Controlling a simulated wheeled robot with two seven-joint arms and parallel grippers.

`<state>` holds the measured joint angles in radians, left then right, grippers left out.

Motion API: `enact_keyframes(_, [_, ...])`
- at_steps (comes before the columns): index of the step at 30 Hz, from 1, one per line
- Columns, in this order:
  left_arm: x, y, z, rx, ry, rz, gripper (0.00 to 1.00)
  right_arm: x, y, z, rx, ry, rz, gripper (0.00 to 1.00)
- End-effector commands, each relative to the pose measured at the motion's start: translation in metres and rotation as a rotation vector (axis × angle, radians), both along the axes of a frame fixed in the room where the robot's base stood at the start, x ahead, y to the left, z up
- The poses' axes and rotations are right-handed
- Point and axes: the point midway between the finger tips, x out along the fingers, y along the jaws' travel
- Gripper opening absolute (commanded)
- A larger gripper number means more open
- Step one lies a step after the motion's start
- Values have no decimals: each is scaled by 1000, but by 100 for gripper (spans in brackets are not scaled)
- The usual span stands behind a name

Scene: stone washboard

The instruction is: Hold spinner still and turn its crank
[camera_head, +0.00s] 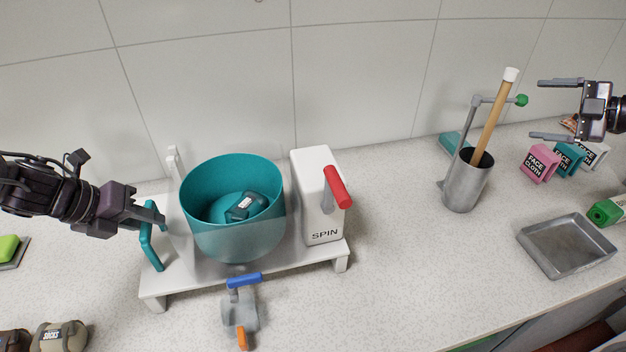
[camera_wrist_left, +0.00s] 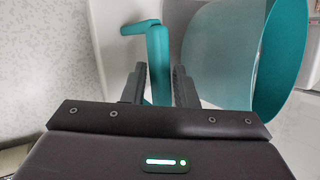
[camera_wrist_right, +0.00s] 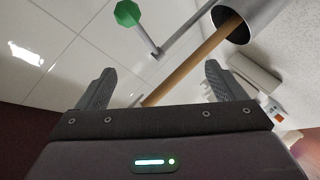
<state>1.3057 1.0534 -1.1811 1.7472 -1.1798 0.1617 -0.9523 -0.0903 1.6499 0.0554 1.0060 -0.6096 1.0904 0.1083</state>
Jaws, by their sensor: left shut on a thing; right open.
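The spinner is a white stand (camera_head: 210,277) holding a teal drum (camera_head: 232,175) and a white box marked SPIN (camera_head: 318,190). A teal handle (camera_head: 150,247) stands at the stand's left end; it also shows in the left wrist view (camera_wrist_left: 158,65). My left gripper (camera_head: 152,216) is shut on this teal handle. A red crank handle (camera_head: 337,187) sticks out of the SPIN box's upper right side. My right gripper (camera_head: 562,111) is open and empty at the far right, well away from the crank. A dark teal item with a pale label (camera_head: 245,206) lies inside the drum.
A grey valve with blue and orange handles (camera_head: 240,308) stands before the stand. A metal cylinder (camera_head: 467,183) with a wooden stick and a green-knobbed arm stands right, near my right gripper. A metal tray (camera_head: 566,246) and face cloth packs (camera_head: 540,163) lie further right.

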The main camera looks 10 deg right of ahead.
Motion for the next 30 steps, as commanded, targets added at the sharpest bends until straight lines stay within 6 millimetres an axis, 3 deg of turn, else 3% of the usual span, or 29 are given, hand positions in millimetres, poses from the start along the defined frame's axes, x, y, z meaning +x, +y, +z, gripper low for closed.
enact_keyframes(1, [-5, 0, -10, 9, 21, -7, 0, 1, 17, 24, 56, -75, 70, 90])
enact_keyframes(3, [-5, 0, -10, 9, 21, -7, 0, -3, 41, 57, 132, -163, 177, 90])
enact_keyframes(5, [-5, 0, -10, 9, 21, -7, 0, -10, 67, 80, 211, -217, 285, 90])
enact_keyframes(6, [-5, 0, -10, 10, 21, -7, 0, -15, 91, 86, 288, -217, 362, 90])
enact_keyframes(8, [-5, 0, -10, 9, 21, -7, 0, -18, 122, 80, 384, -157, 426, 90])
enact_keyframes(14, [-5, 0, -10, 9, 21, -7, 0, -28, 226, 34, 622, 178, 555, 90])
enact_keyframes(18, [-5, 0, -10, 9, 21, -7, 0, -51, 301, 10, 714, 433, 649, 90])
enact_keyframes(21, [-5, 0, -10, 10, 21, -7, 0, -70, 340, -1, 734, 574, 699, 90])
enact_keyframes(24, [-5, 0, -10, 10, 21, -7, 0, -83, 362, -6, 737, 662, 729, 90])
enact_keyframes(30, [-5, 1, -10, 10, 20, -6, 0, -91, 385, -10, 735, 713, 746, 90])
